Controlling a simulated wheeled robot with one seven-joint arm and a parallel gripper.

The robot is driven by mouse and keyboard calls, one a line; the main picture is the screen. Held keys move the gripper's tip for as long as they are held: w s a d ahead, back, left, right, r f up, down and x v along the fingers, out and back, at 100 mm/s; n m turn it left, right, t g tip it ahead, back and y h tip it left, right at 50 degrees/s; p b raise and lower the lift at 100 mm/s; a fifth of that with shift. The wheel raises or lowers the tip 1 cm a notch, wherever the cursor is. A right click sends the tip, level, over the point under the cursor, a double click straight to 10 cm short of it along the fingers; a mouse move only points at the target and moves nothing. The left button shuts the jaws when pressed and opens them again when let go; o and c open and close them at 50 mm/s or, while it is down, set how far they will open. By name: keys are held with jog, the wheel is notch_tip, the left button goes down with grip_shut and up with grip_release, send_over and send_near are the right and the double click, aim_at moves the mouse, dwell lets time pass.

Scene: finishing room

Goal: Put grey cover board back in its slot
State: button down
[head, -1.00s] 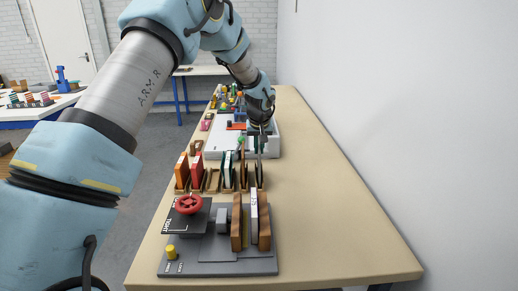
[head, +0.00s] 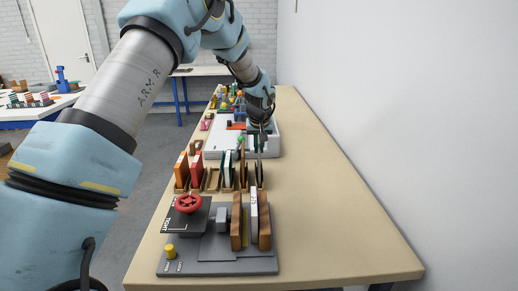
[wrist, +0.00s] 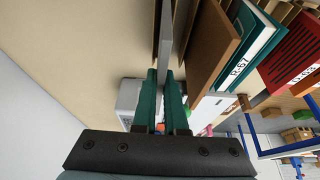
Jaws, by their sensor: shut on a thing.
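My gripper (wrist: 164,98) is shut on the grey cover board (wrist: 165,35), a thin board seen nearly edge-on between the green fingertips in the wrist view. A brown board (wrist: 212,45) stands beside it to the right, with a narrow gap between. In the head view my gripper (head: 258,134) is at the right end of the wooden slotted rack (head: 212,186), above its boards. In that view the arm and neighbouring boards make the held board hard to pick out. I cannot tell whether its lower edge is inside a slot.
An orange book (head: 181,170), a red book (head: 196,168) and a green-and-white book (head: 228,168) stand in the rack. A grey clamp fixture with a red knob (head: 189,203) is nearer. The table's right side is clear up to the wall.

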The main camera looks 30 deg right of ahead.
jog(key=shift+f+b, duration=0.5)
jog(key=shift+f, duration=0.2)
dwell(0.3)
jog(key=c, duration=1.2)
grip_release()
jog(key=shift+c, duration=0.2)
jog(key=shift+r, duration=0.1)
jog(key=shift+p+v, duration=1.85)
jog(key=shift+v, duration=3.6)
